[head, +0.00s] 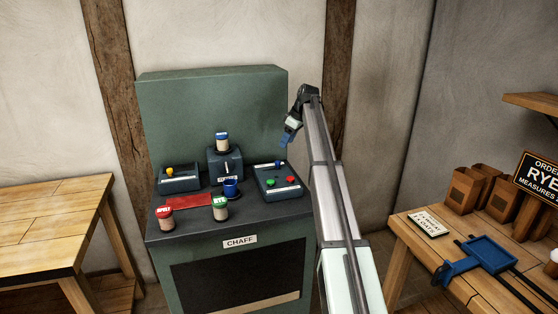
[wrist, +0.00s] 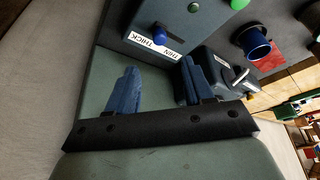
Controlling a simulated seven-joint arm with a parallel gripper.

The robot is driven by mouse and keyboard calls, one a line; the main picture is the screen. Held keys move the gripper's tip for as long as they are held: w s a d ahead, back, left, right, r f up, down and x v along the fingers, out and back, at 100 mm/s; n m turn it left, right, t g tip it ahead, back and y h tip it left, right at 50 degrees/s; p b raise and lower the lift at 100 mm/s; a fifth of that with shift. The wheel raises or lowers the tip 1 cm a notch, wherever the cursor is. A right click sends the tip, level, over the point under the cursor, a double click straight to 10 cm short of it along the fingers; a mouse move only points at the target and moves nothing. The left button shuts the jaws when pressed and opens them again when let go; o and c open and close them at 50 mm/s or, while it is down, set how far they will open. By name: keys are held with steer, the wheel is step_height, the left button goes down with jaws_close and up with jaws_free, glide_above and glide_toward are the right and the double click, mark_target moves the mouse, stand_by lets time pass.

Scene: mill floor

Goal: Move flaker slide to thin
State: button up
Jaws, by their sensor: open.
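The flaker box (head: 279,184) is a dark blue-grey control box at the right of the green machine's top, with a green and a red button. Its slide has a blue knob (wrist: 160,35), also seen near the box's back edge in the head view (head: 277,163). In the wrist view the white THIN/THICK label (wrist: 155,47) lies beside the knob, THIN to the right and THICK to the left. The knob is near the label's middle; its exact setting I cannot tell. My gripper (wrist: 160,66) is open and empty, its blue fingers apart and short of the knob. In the head view my gripper (head: 286,140) is above and behind the box.
The green machine (head: 210,100) has a tall back panel behind the controls. A blue cup (head: 231,188), a red cloth (head: 188,201) and lidded jars (head: 165,217) stand left of the box. A wooden table (head: 420,258) is at right.

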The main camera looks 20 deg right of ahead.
mark_target(279, 162)
steer(key=x, duration=1)
steer(key=shift+w+f, duration=0.1)
steer(key=shift+f, duration=0.3)
jaws_close()
steer(key=shift+a, duration=0.1)
